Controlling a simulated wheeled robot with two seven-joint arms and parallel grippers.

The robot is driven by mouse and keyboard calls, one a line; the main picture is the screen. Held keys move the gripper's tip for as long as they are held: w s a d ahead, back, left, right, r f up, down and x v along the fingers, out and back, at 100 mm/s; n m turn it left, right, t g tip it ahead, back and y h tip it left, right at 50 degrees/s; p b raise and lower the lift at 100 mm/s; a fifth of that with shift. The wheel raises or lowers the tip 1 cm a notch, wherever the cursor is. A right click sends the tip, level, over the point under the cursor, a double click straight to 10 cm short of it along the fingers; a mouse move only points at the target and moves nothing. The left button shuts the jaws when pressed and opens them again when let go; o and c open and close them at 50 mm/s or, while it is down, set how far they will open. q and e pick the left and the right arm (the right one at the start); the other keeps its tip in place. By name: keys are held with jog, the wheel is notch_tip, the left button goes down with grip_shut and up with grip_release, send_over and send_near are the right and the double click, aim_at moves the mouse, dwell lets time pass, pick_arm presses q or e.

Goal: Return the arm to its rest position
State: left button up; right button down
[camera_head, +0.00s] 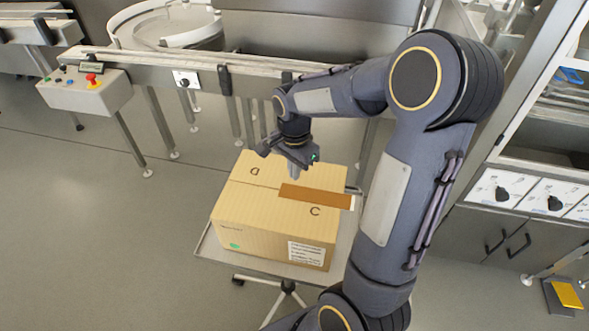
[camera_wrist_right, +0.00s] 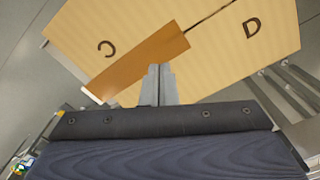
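My right arm reaches in from the lower right in the head view. Its gripper (camera_head: 293,170) hangs over the far part of a closed cardboard box (camera_head: 262,230), pointing down. In the right wrist view the fingers of the gripper (camera_wrist_right: 159,70) look together, with nothing seen between them. The box top (camera_wrist_right: 220,50) lies beyond them, and I cannot tell how large the gap is. A strip of brown tape (camera_head: 310,196) covers part of the top seam near the letter C; the other part of the seam is bare. My left gripper is not in view.
The box stands on a small wheeled cart (camera_head: 213,246). A conveyor (camera_head: 200,62) runs behind it, with a control box and red button (camera_head: 92,80) at left. A steel cabinet (camera_head: 510,230) stands at right. Open floor (camera_head: 90,230) lies left of the cart.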

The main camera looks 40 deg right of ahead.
dwell(0.3)
jog(key=s+a+r+n+t+y, duration=0.2)
jog(key=s+a+r+n, duration=0.2)
jog(key=s+a+n, duration=0.2)
jog(key=s+a+r+n+t+y, duration=0.1)
jog(key=s+a+r+n+t, duration=0.2)
jog(key=s+a+n, duration=0.4)
jog(key=s+r+n, duration=0.1)
jog(key=s, duration=0.2)
jog(key=shift+s+t+y, duration=0.15)
jog(key=shift+t+y, duration=0.15)
jog(key=shift+y, duration=0.1)
jog(key=shift+r, duration=0.1)
